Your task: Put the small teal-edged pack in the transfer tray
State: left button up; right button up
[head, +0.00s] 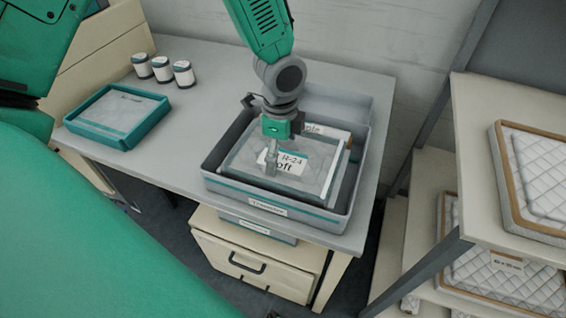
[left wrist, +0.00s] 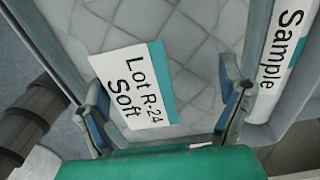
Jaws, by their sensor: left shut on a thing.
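The small teal-edged pack (head: 313,178) is grey and quilted, with a white label reading "Lot R-24 Soft". It appears within the walls of the grey transfer tray (head: 285,208), which has a teal stripe and a front label. I cannot tell whether it rests on anything there. My left gripper (head: 270,166) points down over the pack and is shut on it. In the left wrist view the pack (left wrist: 195,55) lies between the two fingers of my left gripper (left wrist: 162,108). My right gripper is not in view.
A teal-rimmed tray (head: 90,131) holding a pale pack stands at the table's left. Several small white rolls (head: 162,70) stand behind it. Shelves with quilted packs (head: 535,165) stand at the right.

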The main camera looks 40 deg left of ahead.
aim_at(281, 163)
pick_arm(q)
jog(key=shift+f, duration=1.95)
jog(key=o, duration=1)
jog(key=shift+c, duration=0.2)
notch_tip(281, 163, up, 12)
jog(key=shift+r+p, duration=0.1)
jog(key=shift+p, duration=0.4)
jog(key=shift+s, duration=0.15)
